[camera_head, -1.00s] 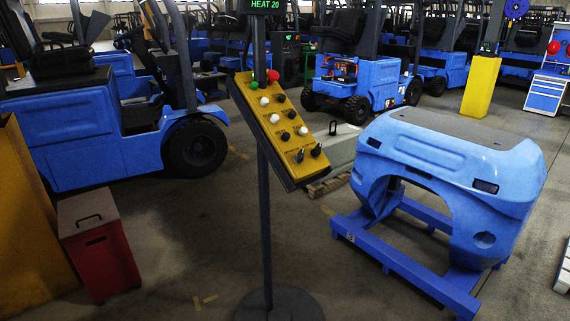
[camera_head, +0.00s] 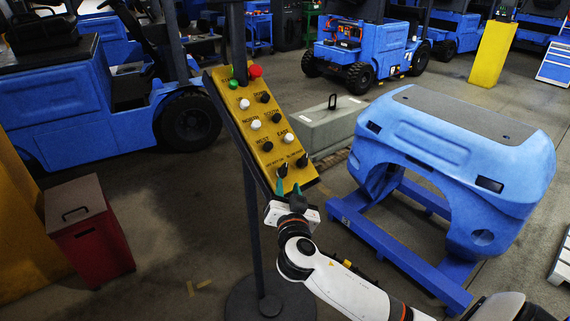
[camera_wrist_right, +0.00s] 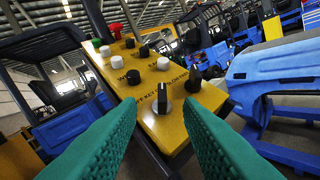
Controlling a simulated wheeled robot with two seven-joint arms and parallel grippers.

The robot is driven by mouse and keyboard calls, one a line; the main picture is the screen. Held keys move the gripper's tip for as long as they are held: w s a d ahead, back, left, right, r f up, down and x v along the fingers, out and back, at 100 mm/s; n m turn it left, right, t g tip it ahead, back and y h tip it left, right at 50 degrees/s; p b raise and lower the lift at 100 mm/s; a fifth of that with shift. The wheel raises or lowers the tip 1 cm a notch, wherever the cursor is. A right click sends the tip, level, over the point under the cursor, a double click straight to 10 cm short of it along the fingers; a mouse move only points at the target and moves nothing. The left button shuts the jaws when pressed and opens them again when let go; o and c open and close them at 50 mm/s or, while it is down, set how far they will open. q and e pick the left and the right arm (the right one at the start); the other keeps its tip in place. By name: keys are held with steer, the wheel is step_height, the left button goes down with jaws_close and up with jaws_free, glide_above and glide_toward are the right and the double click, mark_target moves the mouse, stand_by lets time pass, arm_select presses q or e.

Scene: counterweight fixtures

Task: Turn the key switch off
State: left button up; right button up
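The tilted yellow control panel (camera_head: 258,125) stands on a dark post and carries several knobs and buttons. At its lower end is a dark rotary switch with a grey pointer (camera_head: 282,170), seemingly the key switch; its label is only partly readable. In the right wrist view this switch (camera_wrist_right: 162,101) appears between the fingertips, its pointer roughly upright in the picture. My right gripper (camera_head: 289,187) is open, its green fingers pointing at the switch from just below. In the wrist view the fingers (camera_wrist_right: 160,112) are apart with nothing gripped. My left gripper is not in view.
A second black knob (camera_wrist_right: 195,81) sits close to the right of the switch. A red button (camera_head: 255,71) and green button (camera_head: 233,84) are at the panel's top. A blue forklift body (camera_head: 460,140) stands at right, and a red box (camera_head: 90,235) at lower left.

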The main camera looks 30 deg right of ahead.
mark_target(286, 170)
steer(key=p+x, duration=0.2)
steer(key=x, duration=0.5)
steer(key=shift+w+d+f, duration=0.1)
steer(key=shift+d, duration=0.1)
steer(key=shift+w+d, duration=0.25)
steer(key=shift+w, duration=0.4)
steer(key=shift+w+d+f, duration=0.15)
steer(key=shift+w+d, duration=0.05)
steer(key=shift+w, duration=0.05)
jaws_close()
